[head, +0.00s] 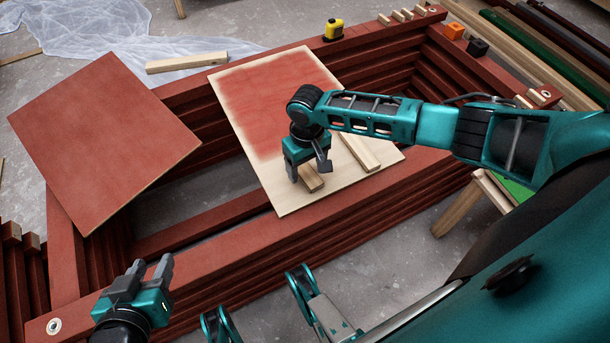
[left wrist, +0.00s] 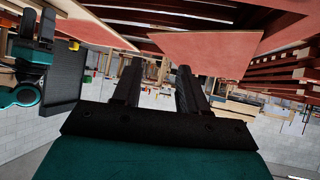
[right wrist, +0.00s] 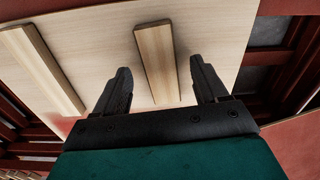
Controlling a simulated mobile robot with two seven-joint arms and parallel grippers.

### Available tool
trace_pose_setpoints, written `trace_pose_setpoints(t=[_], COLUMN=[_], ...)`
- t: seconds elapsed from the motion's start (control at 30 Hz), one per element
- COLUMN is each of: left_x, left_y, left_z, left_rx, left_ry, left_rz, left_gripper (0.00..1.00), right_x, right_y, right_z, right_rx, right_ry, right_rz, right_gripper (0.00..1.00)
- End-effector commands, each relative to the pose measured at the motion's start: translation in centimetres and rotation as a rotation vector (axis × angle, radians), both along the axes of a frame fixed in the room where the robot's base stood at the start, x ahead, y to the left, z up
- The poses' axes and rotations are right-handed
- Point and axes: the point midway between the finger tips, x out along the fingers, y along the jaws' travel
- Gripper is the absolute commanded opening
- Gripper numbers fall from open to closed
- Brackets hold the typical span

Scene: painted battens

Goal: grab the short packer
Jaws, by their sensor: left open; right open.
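The short packer (head: 312,179), a small pale wood block, lies on the bare lower part of a half-painted panel (head: 270,95). My right gripper (head: 308,172) is over it, pointing down, and partly hides it. In the right wrist view the short packer (right wrist: 157,62) lies ahead of and between the open fingers of my right gripper (right wrist: 162,88), with gaps on both sides. A longer wood strip (head: 358,152) lies beside it on the panel and also shows in the right wrist view (right wrist: 42,68). My left gripper (head: 150,270) is open and empty at the lower left.
The panel rests across a stack of dark red battens (head: 330,225). A red board (head: 105,140) lies across the stack's left end. A yellow tool (head: 333,30) sits on the far rail. Orange (head: 454,31) and black (head: 478,47) blocks are at the far right corner.

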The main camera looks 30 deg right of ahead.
Motion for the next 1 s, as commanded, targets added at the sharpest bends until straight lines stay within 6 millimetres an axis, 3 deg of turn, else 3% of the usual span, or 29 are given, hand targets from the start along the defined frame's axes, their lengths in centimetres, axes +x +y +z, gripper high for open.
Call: trace_pose_setpoints(t=[0.07, 0.3, 0.9, 1.0], left_x=[0.14, 0.41, 0.48, 0.47], left_y=[-0.24, -0.35, -0.09, -0.08], left_z=[-0.38, 0.42, 0.18, 0.16], left_rx=[-0.004, -0.006, -0.002, -0.002], left_ry=[-0.003, -0.012, -0.013, -0.013], left_rz=[-0.005, -0.008, -0.003, -0.003], left_gripper=[0.43, 0.43, 0.43, 0.43], right_x=[0.03, 0.01, -0.01, -0.01], right_y=[0.04, 0.04, 0.05, 0.05], right_z=[-1.23, -1.22, -1.22, -1.22], right_rx=[0.001, 0.001, 0.001, 0.001], right_ry=[-0.001, -0.001, -0.001, -0.001], right_rz=[0.001, 0.001, 0.001, 0.001], right_gripper=[0.72, 0.72, 0.15, 0.13])
